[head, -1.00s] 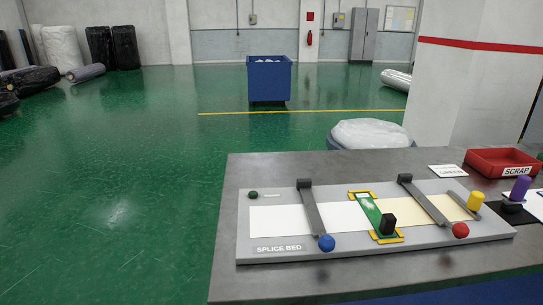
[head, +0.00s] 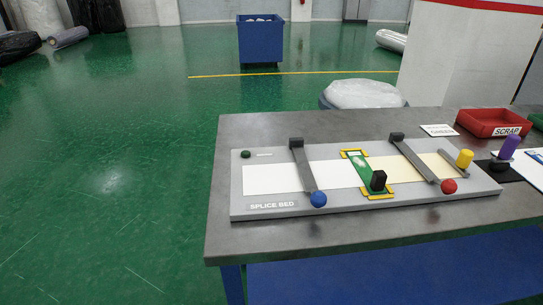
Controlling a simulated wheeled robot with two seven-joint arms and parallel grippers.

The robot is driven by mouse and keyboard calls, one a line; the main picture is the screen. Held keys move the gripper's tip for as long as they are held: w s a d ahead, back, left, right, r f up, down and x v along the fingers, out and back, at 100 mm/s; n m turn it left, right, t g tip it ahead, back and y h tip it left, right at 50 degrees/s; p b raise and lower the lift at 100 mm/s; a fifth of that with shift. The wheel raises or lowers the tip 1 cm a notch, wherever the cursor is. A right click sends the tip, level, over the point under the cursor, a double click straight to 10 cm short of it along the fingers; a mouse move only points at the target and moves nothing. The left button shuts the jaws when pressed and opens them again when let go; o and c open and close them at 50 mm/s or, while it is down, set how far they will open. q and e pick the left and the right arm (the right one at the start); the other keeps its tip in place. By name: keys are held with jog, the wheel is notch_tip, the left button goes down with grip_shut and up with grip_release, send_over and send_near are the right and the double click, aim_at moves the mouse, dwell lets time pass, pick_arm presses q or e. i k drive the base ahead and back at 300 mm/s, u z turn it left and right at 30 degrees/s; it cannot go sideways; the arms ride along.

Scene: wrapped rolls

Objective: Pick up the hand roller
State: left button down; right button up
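A tool with an upright purple handle (head: 509,147) and a dark lower part (head: 499,165) looks like the hand roller. It stands on a black mat (head: 517,173) at the right end of the grey table (head: 285,236), beside the splice bed (head: 335,207). Its lower part is small and dark, so its shape is hard to tell. Neither of my grippers is in view.
The splice bed carries two dark clamp arms with a blue knob (head: 318,199) and a red knob (head: 449,186), plus a yellow knob (head: 465,158) near the tool. A red scrap bin (head: 487,118) stands behind. White paper (head: 536,157) lies at right. The table's front strip is clear.

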aim_at(501, 163)
jog(key=z, duration=1.5)
